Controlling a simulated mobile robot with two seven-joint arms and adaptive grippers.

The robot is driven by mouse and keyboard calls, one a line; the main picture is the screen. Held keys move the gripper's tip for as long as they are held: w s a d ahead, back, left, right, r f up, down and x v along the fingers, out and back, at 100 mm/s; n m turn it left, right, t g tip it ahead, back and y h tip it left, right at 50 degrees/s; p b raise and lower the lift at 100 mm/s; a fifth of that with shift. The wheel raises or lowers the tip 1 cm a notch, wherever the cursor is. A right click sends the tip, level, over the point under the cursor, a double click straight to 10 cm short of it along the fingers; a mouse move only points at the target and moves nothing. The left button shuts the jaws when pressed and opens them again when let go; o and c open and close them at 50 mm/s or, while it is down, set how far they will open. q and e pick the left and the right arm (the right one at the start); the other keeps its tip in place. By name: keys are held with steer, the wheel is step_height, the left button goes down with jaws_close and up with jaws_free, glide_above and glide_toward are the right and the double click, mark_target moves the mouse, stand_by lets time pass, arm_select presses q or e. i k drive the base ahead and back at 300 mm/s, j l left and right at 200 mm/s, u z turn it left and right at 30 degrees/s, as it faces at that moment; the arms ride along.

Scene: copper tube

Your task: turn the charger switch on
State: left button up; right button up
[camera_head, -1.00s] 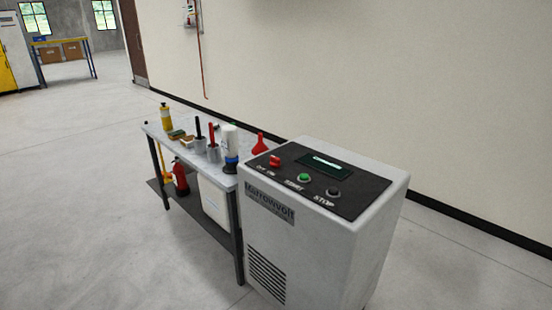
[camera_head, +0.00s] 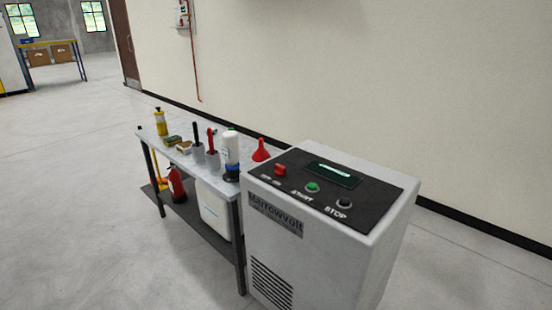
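The charger (camera_head: 300,245) is a grey cabinet with a "Marrowvolt" label, at the right of the picture. Its dark top panel (camera_head: 345,205) carries a red switch (camera_head: 280,169) at the left, above small lettering too small to read surely. A green START button (camera_head: 312,187) and a dark STOP button (camera_head: 344,202) sit to its right. A dark green display (camera_head: 334,174) is behind them. I cannot tell the switch's position clearly. Neither of my grippers shows in this view.
A metal bench (camera_head: 160,144) stands left of the charger, holding bottles, cups and a red funnel (camera_head: 261,151). A red extinguisher (camera_head: 175,184) and a white container (camera_head: 214,210) are on its lower shelf. A wall runs behind. Floor (camera_head: 70,220) at the left is clear.

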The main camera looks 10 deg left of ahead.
mark_target(281, 171)
steer(key=i+j+z, duration=0.3)
steer(key=j+z, duration=0.15)
steer(key=j, duration=0.45)
steer(key=i+j+z, duration=0.15)
steer(key=j+z, duration=0.25)
steer(key=j, duration=0.55)
steer(key=j+z, duration=0.45)
steer(key=j, duration=0.55)
